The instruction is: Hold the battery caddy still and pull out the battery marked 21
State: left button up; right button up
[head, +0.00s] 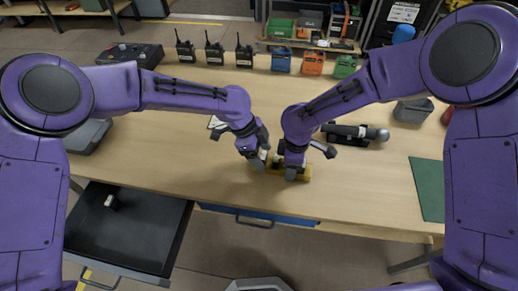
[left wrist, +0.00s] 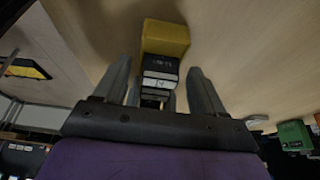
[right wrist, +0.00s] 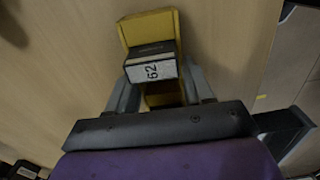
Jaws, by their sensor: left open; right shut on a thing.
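The yellow battery caddy (head: 305,171) lies on the wooden table under both my grippers, which hide much of it. My right gripper (head: 291,172) is shut on the caddy near its right end. In the right wrist view, the caddy (right wrist: 150,25) shows around a dark battery (right wrist: 152,63) whose white label seems to read 62. My left gripper (head: 257,160) is open at the caddy's left end. In the left wrist view, a dark battery (left wrist: 161,66) with pale label bands stands by the yellow caddy (left wrist: 166,37), between the spread fingers. I cannot read its number.
A black device (head: 355,133) lies right of my right gripper, near a grey bin (head: 412,110). A green mat (head: 428,185) is at the right. Several radios (head: 214,52) stand along the back. An open dark drawer (head: 125,230) juts out at the front left. The left tabletop is mostly clear.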

jog(key=shift+s+f, duration=0.1)
jog(key=shift+f, duration=0.05)
pick_arm(q)
jog(key=c, duration=1.3)
jog(key=shift+o, duration=0.2)
jog(key=shift+r, duration=1.9)
jog(key=shift+r, duration=1.5)
pick_arm(e)
jog(key=o, duration=1.1)
pick_arm(q)
jog(key=shift+w, duration=0.1)
pick_arm(e)
jog(key=shift+o, duration=0.2)
